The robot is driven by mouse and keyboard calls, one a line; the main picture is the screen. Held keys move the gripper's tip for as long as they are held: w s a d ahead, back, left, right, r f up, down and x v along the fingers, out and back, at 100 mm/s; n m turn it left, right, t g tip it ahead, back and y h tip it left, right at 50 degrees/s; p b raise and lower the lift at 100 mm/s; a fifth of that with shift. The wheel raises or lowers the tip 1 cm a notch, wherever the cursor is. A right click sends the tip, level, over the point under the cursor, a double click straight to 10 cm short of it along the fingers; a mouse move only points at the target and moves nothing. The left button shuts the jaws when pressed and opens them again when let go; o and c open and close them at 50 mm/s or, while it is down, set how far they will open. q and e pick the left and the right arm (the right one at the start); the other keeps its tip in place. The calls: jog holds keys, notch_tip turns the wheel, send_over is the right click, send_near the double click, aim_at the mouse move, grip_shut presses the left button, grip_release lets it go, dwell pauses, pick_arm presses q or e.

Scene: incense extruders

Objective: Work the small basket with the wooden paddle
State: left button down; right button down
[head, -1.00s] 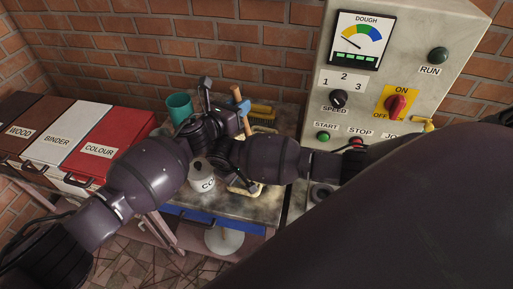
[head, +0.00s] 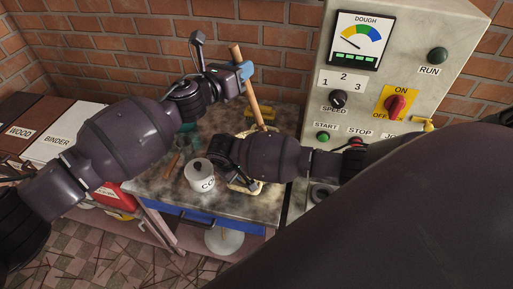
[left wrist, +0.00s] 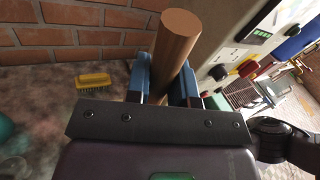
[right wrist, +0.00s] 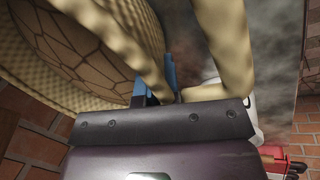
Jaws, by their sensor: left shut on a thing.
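My left gripper (head: 243,72) is shut on the wooden paddle's round handle (head: 254,103) and holds it slightly tilted above the bench. The handle also stands between the blue fingers in the left wrist view (left wrist: 175,50). The paddle's lower end is hidden behind my right arm. The small pale woven basket (head: 246,188) is mostly covered by my right arm; its patterned inside and rim show close in the right wrist view (right wrist: 75,50). My right gripper (right wrist: 156,88) is low at the basket's rim and handle strands; its fingertips are partly hidden, so its grip is unclear.
A yellow brush (left wrist: 95,81) lies near the brick wall. The control panel (head: 385,85) rises at right. Labelled boxes (head: 55,140) stand at left.

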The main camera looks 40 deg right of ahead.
aim_at(233, 57)
pick_arm(q)
jog(key=shift+w+a+r, duration=0.1)
jog(key=shift+a+r, duration=0.2)
jog(key=shift+r, duration=0.6)
jog(key=shift+w+a+r, duration=0.1)
jog(key=shift+a+r, duration=0.15)
jog(key=shift+r, duration=0.6)
pick_arm(e)
jog(key=c, duration=0.8)
grip_release()
jog(key=shift+r, duration=0.1)
jog(key=shift+v, duration=3.9)
